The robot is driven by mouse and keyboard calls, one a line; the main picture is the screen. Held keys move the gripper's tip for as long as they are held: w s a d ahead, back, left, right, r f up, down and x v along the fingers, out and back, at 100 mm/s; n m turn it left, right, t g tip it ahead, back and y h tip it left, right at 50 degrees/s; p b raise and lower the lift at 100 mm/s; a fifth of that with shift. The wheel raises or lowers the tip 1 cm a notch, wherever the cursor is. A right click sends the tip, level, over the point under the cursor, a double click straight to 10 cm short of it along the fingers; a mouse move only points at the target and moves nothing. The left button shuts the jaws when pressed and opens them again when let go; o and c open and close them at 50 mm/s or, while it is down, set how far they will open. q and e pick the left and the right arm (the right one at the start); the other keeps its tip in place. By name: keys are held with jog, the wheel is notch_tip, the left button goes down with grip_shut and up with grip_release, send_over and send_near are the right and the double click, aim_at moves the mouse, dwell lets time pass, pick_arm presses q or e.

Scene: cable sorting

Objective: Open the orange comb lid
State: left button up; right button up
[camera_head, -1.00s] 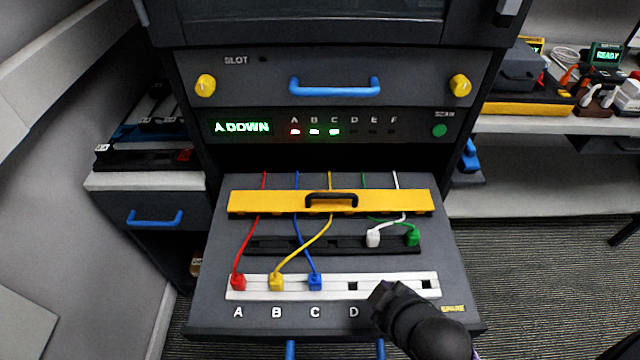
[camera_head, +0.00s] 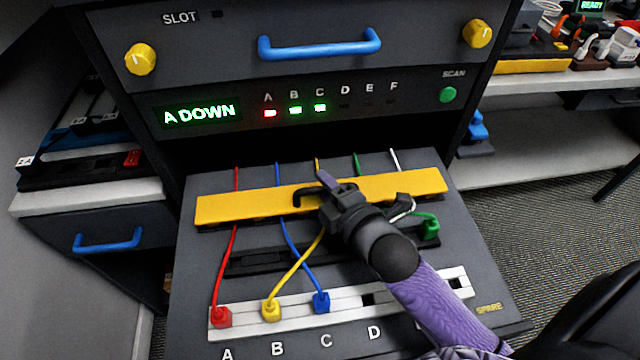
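The orange comb lid (camera_head: 240,207) is a long yellow-orange bar lying across the cables on the grey shelf in the head view, and it looks closed. Its black handle (camera_head: 308,191) is partly hidden by my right gripper. My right gripper (camera_head: 328,188) is at the handle, near the middle of the lid. Its fingers overlap the handle in the picture, and I cannot tell whether they are closed on it. My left gripper is not in view.
Red (camera_head: 221,316), yellow (camera_head: 271,309) and blue (camera_head: 319,301) plugs sit in the white strip (camera_head: 455,281) in front. A green plug (camera_head: 430,228) is in the black strip (camera_head: 240,262). The display (camera_head: 199,113) reads A DOWN.

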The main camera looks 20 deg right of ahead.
jog(key=shift+w+a+f, duration=0.1)
jog(key=shift+w+f, duration=0.05)
jog(key=shift+w, duration=0.55)
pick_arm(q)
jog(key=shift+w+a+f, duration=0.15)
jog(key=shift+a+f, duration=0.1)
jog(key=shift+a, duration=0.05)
pick_arm(e)
grip_shut()
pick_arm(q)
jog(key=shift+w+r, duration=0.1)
